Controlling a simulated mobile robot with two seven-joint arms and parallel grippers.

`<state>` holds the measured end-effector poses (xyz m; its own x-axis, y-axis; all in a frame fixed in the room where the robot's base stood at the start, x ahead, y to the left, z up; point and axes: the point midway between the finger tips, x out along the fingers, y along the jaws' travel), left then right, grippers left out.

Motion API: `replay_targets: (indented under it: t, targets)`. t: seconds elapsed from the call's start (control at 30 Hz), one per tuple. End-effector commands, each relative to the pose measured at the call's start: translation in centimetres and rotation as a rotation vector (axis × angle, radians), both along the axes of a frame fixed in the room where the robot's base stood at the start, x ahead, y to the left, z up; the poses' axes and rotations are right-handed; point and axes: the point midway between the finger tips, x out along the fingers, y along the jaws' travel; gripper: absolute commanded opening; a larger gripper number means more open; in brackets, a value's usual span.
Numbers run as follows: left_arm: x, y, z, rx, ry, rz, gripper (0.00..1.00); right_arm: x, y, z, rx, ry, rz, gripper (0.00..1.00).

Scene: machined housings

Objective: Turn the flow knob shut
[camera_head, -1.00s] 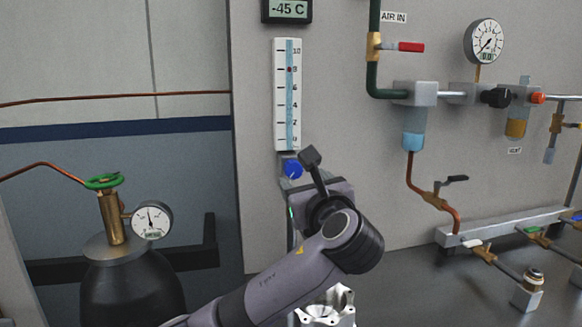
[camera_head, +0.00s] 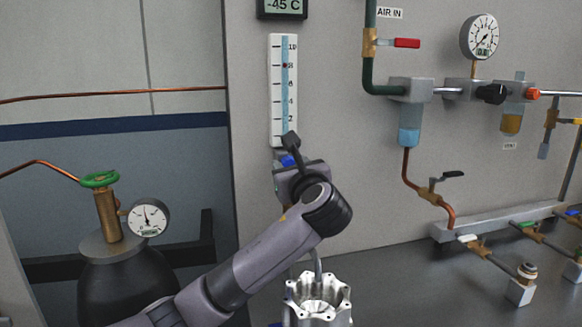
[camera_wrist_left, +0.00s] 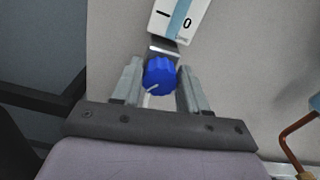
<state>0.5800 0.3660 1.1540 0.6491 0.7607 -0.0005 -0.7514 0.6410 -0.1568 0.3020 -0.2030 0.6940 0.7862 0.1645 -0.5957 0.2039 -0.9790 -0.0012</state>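The blue flow knob (camera_wrist_left: 160,76) sits between the two fingers of my left gripper (camera_wrist_left: 160,80) in the left wrist view. One finger is on each side, and only narrow gaps show, so I cannot be sure of contact. A pale pointer line on the knob points down-left. In the head view, the knob (camera_head: 288,160) is mostly hidden behind my left gripper (camera_head: 286,168). The white flow tube (camera_head: 284,95) stands above it, with a small red float near the 8 mark. My right gripper is not in view.
A silver machined housing (camera_head: 318,302) stands below my left arm. To the left is a dark cylinder with a green handwheel (camera_head: 100,180) and a gauge (camera_head: 149,217). Air piping with a red lever (camera_head: 407,43) runs along the right wall.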

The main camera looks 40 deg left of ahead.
Motion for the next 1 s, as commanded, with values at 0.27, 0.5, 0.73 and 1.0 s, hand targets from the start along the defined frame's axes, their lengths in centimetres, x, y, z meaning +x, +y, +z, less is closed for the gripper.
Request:
replay_targets:
  t: [0.27,0.5,0.73,1.0]
  targets:
    - [0.0,0.0,0.0,-0.003,-0.003,0.000,0.08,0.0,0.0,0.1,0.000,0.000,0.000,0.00]
    - [0.0,-0.1,0.1,-0.048,-0.053,0.000,0.09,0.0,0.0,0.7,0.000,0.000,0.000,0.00]
    - [-0.1,-0.1,0.1,-0.150,-0.172,0.000,0.09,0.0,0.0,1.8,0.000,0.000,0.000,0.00]
    - [-0.2,0.0,0.0,-0.279,-0.324,0.001,0.09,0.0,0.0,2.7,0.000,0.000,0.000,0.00]
